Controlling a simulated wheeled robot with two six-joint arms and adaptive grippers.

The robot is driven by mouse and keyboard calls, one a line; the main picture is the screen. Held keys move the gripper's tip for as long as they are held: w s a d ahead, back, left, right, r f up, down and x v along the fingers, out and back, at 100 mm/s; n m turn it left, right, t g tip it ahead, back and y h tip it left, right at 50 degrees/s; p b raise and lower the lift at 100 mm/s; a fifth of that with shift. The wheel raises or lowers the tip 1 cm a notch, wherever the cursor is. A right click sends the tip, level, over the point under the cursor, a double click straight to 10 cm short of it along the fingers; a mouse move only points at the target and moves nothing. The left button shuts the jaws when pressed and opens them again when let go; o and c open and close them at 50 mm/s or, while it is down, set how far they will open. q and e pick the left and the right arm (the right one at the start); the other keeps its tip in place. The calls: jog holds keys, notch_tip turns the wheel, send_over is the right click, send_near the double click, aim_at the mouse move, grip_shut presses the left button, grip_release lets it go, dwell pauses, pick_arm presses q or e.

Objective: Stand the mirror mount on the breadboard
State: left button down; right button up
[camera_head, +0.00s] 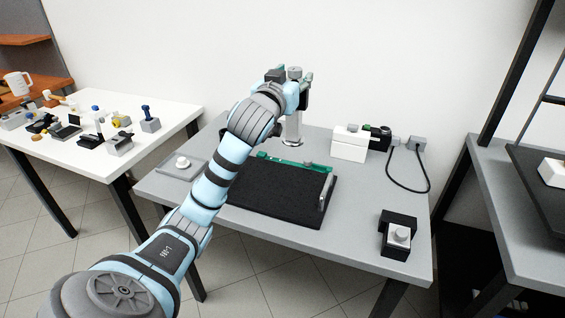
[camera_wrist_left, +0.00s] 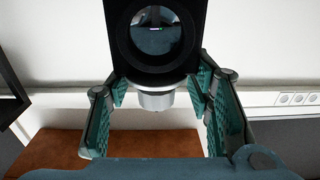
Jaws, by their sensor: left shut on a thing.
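The mirror mount shows in the left wrist view as a black square block (camera_wrist_left: 187,62) with a round dark glass face and a silver post stub below. In the head view its silver post (camera_head: 292,129) hangs upright below my left gripper (camera_head: 301,88), ending in a round foot. My left gripper is shut on the mount; its green fingers (camera_wrist_left: 160,112) sit on both sides of it. The arm hides part of the mount. The breadboard (camera_head: 265,208) is a black plate on the grey table, nearer than the mount's foot. My right gripper is not in view.
A green strip-like part (camera_head: 293,163) lies along the breadboard's back edge, and a silver bar (camera_head: 326,192) at its right. A white box (camera_head: 349,145), a cabled device (camera_head: 415,144) and a black block with a knob (camera_head: 398,238) stand right. The breadboard's middle looks clear.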

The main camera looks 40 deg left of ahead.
aim_at(289, 145)
pick_arm(q)
notch_tip(289, 145, down, 13)
jog(key=b, duration=0.3)
jog(key=shift+r, duration=0.15)
notch_tip(289, 145, down, 4)
jog(key=shift+b, duration=0.9)
jog(key=shift+r, duration=0.1)
jog(key=c, duration=0.8)
grip_release()
jog(key=shift+s, duration=0.1)
jog(key=p+v, duration=0.1)
jog(key=v, duration=1.1)
